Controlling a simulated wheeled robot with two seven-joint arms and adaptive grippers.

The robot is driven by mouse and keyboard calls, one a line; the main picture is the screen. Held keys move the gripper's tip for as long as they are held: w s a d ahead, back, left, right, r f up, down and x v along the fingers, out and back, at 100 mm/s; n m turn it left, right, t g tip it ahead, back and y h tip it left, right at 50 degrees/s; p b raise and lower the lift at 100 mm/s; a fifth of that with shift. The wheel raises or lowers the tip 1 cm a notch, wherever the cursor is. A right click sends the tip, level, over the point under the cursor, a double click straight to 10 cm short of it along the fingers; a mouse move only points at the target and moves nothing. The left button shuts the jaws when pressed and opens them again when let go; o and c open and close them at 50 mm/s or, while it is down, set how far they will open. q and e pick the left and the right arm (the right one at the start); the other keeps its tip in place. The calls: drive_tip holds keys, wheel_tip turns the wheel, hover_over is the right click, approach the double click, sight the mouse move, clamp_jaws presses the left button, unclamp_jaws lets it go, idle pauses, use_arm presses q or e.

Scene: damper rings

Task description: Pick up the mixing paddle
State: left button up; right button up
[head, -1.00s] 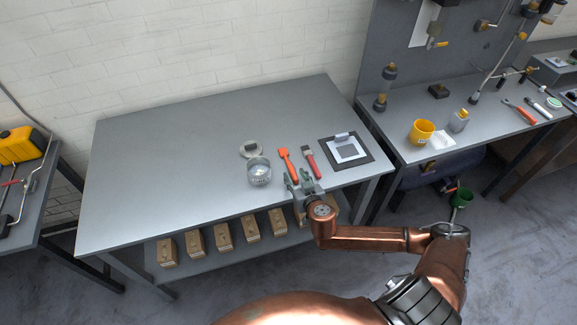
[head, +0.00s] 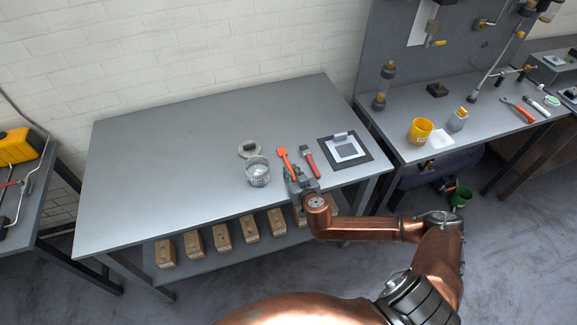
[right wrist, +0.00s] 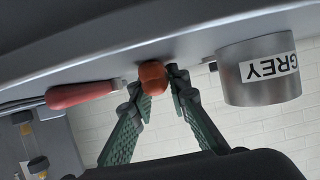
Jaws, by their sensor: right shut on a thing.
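The mixing paddle (head: 283,153) is orange-red with a flat head. It lies on the grey table (head: 180,150), head towards the back. My right gripper (head: 293,178) is at the handle's near end and is shut on it, hiding that end. In the right wrist view the orange handle end (right wrist: 152,77) shows between the green fingers (right wrist: 160,90). My left gripper is not in view.
A red-handled brush (head: 309,161) lies close on the right. A dark board with a white sheet (head: 345,149) lies beyond it. The table's left side is clear.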

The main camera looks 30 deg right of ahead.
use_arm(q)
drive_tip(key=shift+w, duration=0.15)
use_arm(e)
clamp_jaws()
drive_tip(key=shift+r, duration=0.5)
drive_tip(key=r, duration=0.1)
drive_tip(key=r+p, duration=0.1)
drive_tip(key=r, duration=0.1)
drive_tip(key=shift+s, duration=0.2)
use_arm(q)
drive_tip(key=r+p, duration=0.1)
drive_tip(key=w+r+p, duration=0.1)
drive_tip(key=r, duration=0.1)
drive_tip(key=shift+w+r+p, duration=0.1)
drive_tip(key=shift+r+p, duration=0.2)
use_arm(e)
drive_tip(key=d+r+v, duration=0.1)
drive_tip(key=v, duration=0.7)
drive_tip(key=d+r+v, duration=0.1)
drive_tip(key=v, duration=0.7)
drive_tip(key=shift+w+d+r, duration=0.15)
drive_tip(key=shift+w+r, duration=0.2)
drive_tip(key=shift+r, duration=0.05)
drive_tip(key=shift+o, duration=1.2)
unclamp_jaws()
clamp_jaws()
